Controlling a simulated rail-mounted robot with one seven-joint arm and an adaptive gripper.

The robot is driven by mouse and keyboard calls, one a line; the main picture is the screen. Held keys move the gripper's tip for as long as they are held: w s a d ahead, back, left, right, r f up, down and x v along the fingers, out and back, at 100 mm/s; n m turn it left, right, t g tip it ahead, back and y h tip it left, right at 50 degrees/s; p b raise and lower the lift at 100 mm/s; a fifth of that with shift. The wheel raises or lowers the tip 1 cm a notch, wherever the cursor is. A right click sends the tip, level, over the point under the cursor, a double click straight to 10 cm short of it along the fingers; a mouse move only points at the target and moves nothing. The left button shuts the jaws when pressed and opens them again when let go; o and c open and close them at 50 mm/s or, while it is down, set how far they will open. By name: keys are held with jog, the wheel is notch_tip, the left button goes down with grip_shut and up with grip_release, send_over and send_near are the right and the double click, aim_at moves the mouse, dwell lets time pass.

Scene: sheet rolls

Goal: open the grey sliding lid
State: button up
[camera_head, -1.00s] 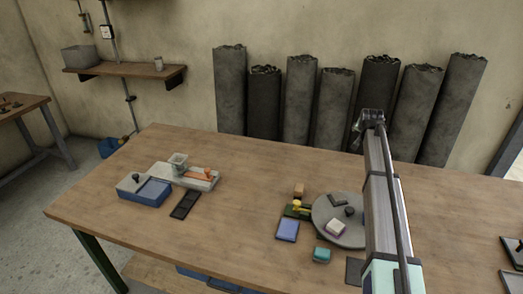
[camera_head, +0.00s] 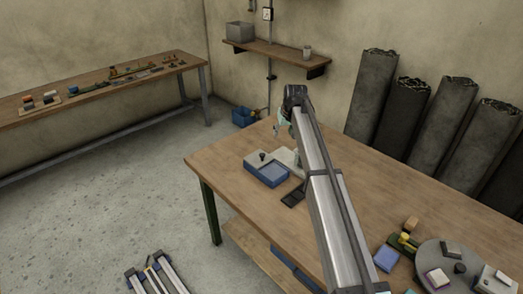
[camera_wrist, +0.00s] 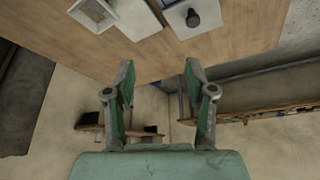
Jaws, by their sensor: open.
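The blue box (camera_head: 268,177) stands near the table's left end in the head view. The grey lid (camera_head: 254,159) with a dark knob (camera_head: 262,155) covers its back-left part, and the rest shows blue. In the head view my gripper (camera_head: 279,130) is small and partly hidden by my arm, above the table's far left end.
A pale tray (camera_wrist: 130,15) stands beside the box, mostly behind my arm in the head view. A dark flat plate (camera_head: 294,196) lies right of the box. A turntable (camera_head: 447,262) with small blocks is at the right. A wall shelf (camera_head: 275,55) stands beyond the table.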

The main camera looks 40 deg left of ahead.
jog(key=s+a+n, duration=0.1)
jog(key=s+a, duration=0.3)
jog(key=p, duration=0.6)
send_near(263, 155)
jog(key=x, duration=0.8)
jog(key=shift+w+a+f, duration=0.2)
jog(key=shift+a+f, duration=0.05)
jog(key=shift+a, duration=0.15)
grip_shut()
jog(key=shift+d, duration=0.1)
